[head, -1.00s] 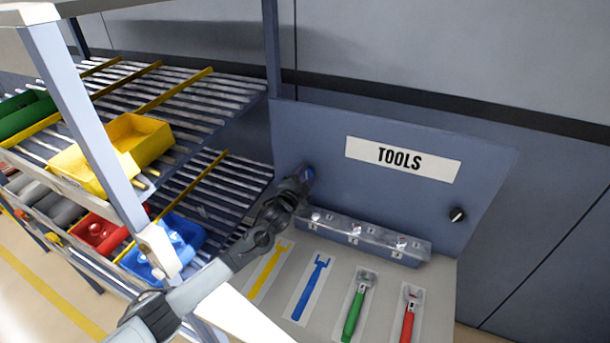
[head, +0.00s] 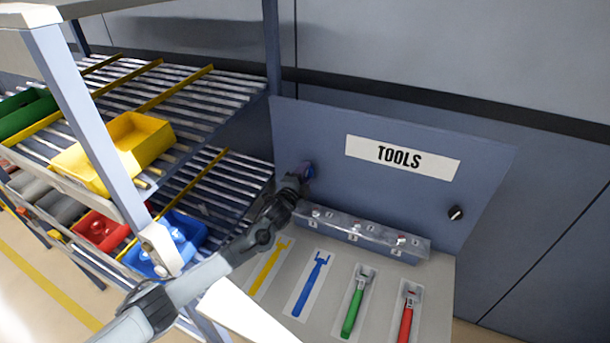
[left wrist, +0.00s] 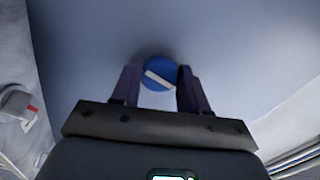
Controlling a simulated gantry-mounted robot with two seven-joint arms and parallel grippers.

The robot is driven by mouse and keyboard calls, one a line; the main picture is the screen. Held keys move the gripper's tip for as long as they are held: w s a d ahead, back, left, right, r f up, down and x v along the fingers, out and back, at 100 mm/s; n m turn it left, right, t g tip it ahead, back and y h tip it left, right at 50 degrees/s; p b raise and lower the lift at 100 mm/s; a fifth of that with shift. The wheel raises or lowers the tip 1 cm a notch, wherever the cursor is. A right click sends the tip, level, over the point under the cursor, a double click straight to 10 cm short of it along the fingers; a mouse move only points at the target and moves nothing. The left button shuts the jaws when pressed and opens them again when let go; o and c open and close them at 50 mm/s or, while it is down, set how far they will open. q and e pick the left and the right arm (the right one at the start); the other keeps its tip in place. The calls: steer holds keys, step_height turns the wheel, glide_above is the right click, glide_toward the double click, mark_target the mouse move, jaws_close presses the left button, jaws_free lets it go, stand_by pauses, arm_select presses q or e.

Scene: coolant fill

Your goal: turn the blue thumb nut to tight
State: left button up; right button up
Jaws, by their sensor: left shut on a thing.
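The blue thumb nut (left wrist: 159,72) sits on the blue-grey panel, with a white bar across its face sloping down to the right in the left wrist view. In the head view only a small bit of the nut (head: 312,171) shows past the fingers. My left gripper (left wrist: 157,78) has one dark finger on each side of the nut and is shut on it. In the head view the left gripper (head: 306,173) reaches the panel's left part, below and left of the TOOLS label. My right gripper is not in view.
A clear-fronted socket rail (head: 365,237) runs below the panel. A rack with bins (head: 140,140) stands left, close to my arm.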

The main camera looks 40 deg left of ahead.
arm_select(q)
steer(key=o, duration=1)
steer(key=shift+o, duration=0.2)
steer(key=shift+s, duration=0.15)
steer(key=v, duration=1)
steer(key=shift+s, duration=0.3)
